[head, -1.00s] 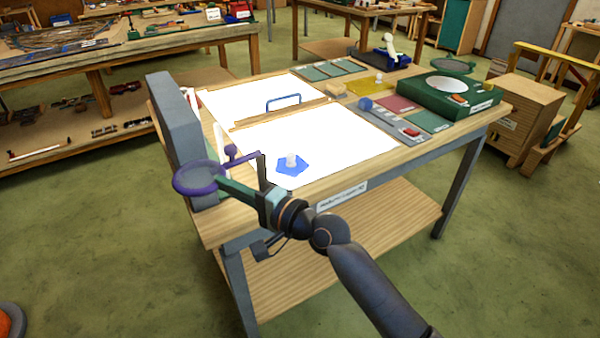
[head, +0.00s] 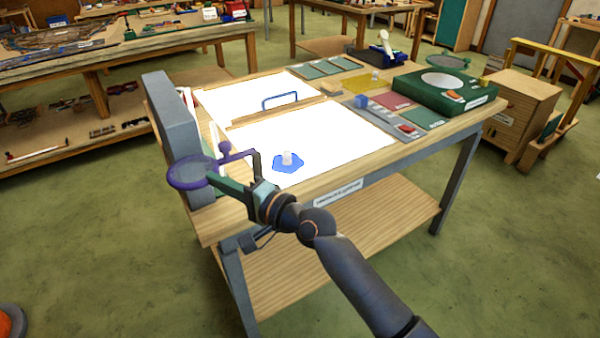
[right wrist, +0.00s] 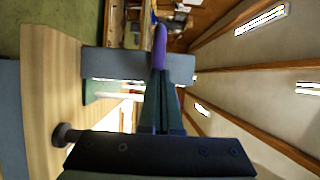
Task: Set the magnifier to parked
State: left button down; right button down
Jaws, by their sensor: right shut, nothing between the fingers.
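The magnifier, as far as I can tell, is the purple ring (head: 193,173) with a ball joint and a short purple arm, at the near left corner of the bench. It also shows as a purple bar (right wrist: 160,46) in the right wrist view. My right gripper (head: 212,178) is shut and empty, its fingertips right at the ring's near edge. In the right wrist view its fingers (right wrist: 165,75) are together, with the purple bar just past their tips. I cannot tell whether they touch. My left gripper is not in view.
The workbench (head: 330,192) has a lit white panel with a blue hexagon (head: 288,163) and a blue handle (head: 281,101). A grey upright block (head: 175,125) stands at its left edge, close to the ring. A green box (head: 445,95) sits at the far right.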

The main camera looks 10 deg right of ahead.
jog(key=shift+a+r, duration=0.1)
jog(key=shift+r, duration=0.3)
jog(key=v, duration=1.2)
jog(key=shift+s+d+f+b, duration=0.2)
jog(key=shift+d+f+b, duration=0.15)
jog(key=shift+f, duration=0.1)
jog(key=s+d+f+n+t+h, duration=0.1)
jog(key=s+d+f+h, duration=0.2)
jog(key=f, duration=0.6)
jog(key=s+d+f+n+h, duration=0.1)
jog(key=d+f+n+h, duration=0.2)
jog(key=f, duration=0.6)
jog(key=s+d+f+n+g+h, duration=0.1)
jog(key=s+d+f+n+h, duration=0.2)
jog(key=s+d+f, duration=0.2)
jog(key=s+d+f+n+g+h, duration=0.1)
jog(key=s+d+f, duration=0.4)
jog(key=s+f, duration=0.5)
jog(key=shift+n+g+h+p, duration=0.3)
jog(key=shift+n+h+p, duration=0.05)
jog(key=shift+n+h, duration=0.55)
jog(key=shift+d+f, duration=0.1)
jog(key=shift+d, duration=0.05)
